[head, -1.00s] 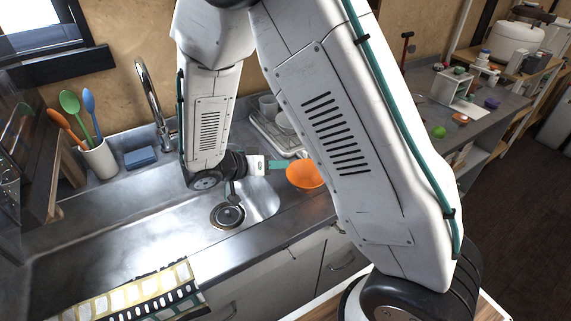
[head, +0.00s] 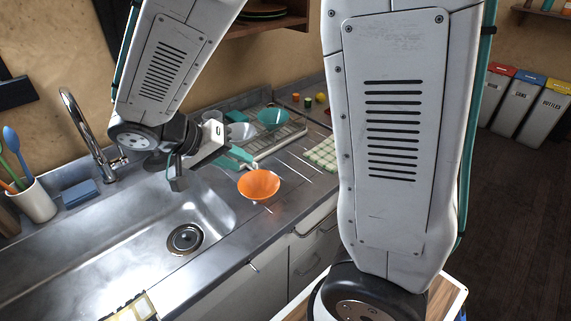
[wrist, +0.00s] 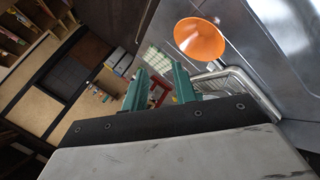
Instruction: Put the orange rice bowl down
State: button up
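The orange rice bowl (head: 259,186) stands upright on the steel counter (head: 285,215) just right of the sink. It also shows in the wrist view (wrist: 200,38), beyond the fingertips and to their right. My gripper (head: 243,158) is behind and left of the bowl in the head view, with teal fingers. In the wrist view my gripper (wrist: 160,85) has its two fingers apart with nothing held between them. The bowl appears clear of the fingers.
A green-checked cloth (head: 322,154) lies to the right. The sink (head: 170,220), tap (head: 88,135) and utensil cup (head: 33,201) are left. Bare counter lies around the bowl.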

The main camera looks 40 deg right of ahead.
jog(key=s+r+n+t+y, duration=0.1)
jog(key=s+r+n+y, duration=0.3)
jog(key=s, duration=0.4)
jog(key=s+r+n+t+y, duration=0.2)
jog(key=s+r+n+y, duration=0.2)
jog(key=s, duration=0.4)
jog(key=shift+s+d+r+y, duration=0.15)
jog(key=shift+s+d+y, duration=0.1)
jog(key=shift+y, duration=0.25)
